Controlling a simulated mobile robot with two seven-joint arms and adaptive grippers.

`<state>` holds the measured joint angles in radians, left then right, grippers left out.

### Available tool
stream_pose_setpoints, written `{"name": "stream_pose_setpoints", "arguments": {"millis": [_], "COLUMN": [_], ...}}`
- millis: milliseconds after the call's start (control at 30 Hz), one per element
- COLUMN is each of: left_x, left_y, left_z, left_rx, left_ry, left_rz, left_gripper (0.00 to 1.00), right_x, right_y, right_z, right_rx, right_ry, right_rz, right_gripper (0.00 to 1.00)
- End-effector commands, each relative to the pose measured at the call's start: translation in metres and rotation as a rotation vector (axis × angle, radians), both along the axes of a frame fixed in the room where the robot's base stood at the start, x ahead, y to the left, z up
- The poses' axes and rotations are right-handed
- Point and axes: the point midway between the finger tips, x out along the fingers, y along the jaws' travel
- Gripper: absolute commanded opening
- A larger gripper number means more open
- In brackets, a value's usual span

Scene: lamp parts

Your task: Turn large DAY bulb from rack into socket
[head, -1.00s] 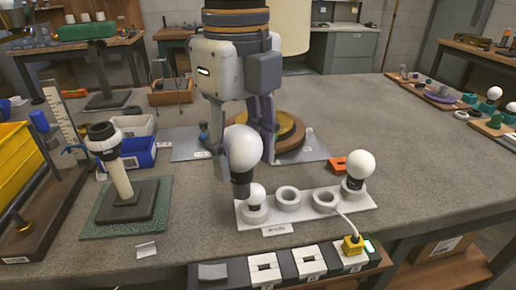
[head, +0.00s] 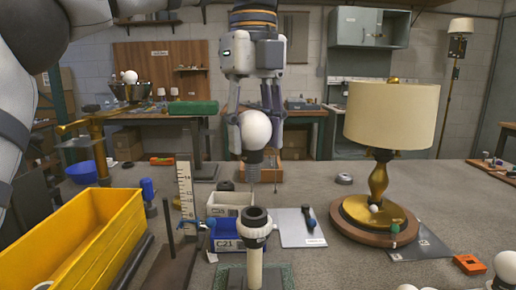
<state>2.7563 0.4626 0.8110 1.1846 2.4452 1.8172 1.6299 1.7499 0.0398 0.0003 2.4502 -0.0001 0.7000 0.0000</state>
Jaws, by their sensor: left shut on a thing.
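My left gripper (head: 255,112) points down and is shut on a large white round bulb (head: 257,130), with fingers on both sides of the globe. The bulb is upright, its dark collar and grey threaded base (head: 252,171) pointing down. No DAY marking is readable on it. The socket (head: 257,217), a black ring with a white collar on a cream post, stands below it in the picture. A clear gap shows between bulb base and socket. The bulb rack is mostly cut off at the bottom right; a white bulb (head: 505,264) shows there. My right gripper is not in view.
A yellow bin (head: 75,245) and an upright ruler (head: 186,190) stand left of the socket. A white bin (head: 228,199) and blue bin (head: 226,236) sit close behind it. A shaded lamp (head: 390,115) stands right.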

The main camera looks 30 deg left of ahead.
Motion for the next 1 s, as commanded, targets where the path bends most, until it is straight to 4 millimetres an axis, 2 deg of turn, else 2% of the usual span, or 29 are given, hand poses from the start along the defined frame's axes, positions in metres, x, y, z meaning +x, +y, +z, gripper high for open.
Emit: {"name": "stream_pose_setpoints", "arguments": {"millis": [500, 1000], "left_x": [0.000, 0.000], "left_y": [0.001, 0.001], "left_z": [-0.044, -0.049], "left_rx": [-0.001, 0.000], "left_ry": [0.000, -0.001], "left_rz": [0.001, 0.002], "left_gripper": [0.24, 0.24], "right_x": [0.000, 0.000], "right_y": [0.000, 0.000], "right_z": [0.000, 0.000], "right_rx": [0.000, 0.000], "right_ry": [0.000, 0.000], "right_rz": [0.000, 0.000], "right_gripper": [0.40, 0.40]}}
